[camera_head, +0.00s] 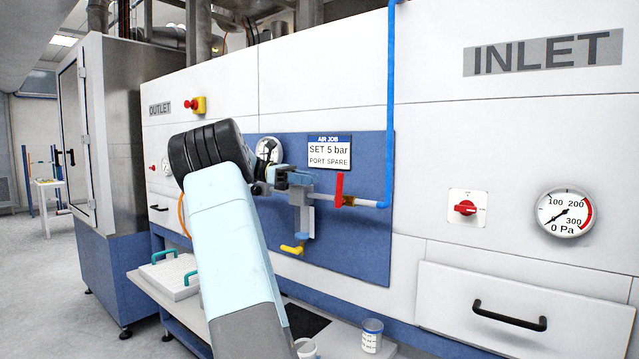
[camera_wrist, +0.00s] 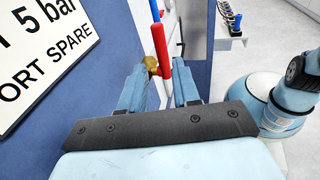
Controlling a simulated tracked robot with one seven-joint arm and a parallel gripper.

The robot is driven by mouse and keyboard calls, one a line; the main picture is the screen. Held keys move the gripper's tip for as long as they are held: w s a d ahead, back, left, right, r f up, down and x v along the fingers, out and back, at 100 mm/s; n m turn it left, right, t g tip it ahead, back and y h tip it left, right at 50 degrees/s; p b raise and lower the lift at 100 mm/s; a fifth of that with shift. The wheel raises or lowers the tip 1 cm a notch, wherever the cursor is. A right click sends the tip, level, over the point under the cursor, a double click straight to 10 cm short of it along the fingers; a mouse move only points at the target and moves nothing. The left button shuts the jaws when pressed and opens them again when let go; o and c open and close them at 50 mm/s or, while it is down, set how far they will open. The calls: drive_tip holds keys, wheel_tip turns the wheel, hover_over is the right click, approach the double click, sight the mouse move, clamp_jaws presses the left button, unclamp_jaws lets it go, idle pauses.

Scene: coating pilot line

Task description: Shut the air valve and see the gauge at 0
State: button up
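In the wrist view, the red lever (camera_wrist: 160,48) shows beside a brass fitting (camera_wrist: 151,66), in line with the gap between my fingers. My gripper (camera_wrist: 161,80) is open, with a pale blue finger on each side; I cannot tell whether the lever is inside the gap or just beyond it. In the head view my gripper (camera_head: 300,178) is left of the lever. The panel gauge (camera_head: 268,150) is partly hidden by my arm; its reading is not legible.
A sign (camera_head: 330,152) reads SET 5 bar. A yellow handle (camera_head: 293,249) hangs below the panel fittings. Right are a red rotary switch (camera_head: 466,208) and a Pa gauge (camera_head: 564,213) with its needle low. A jar (camera_head: 372,335) stands on the ledge below. Floor at left is clear.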

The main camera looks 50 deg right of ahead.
drive_tip(key=v, duration=0.6)
drive_tip(key=shift+w, duration=0.2)
drive_tip(key=shift+a, duration=0.1)
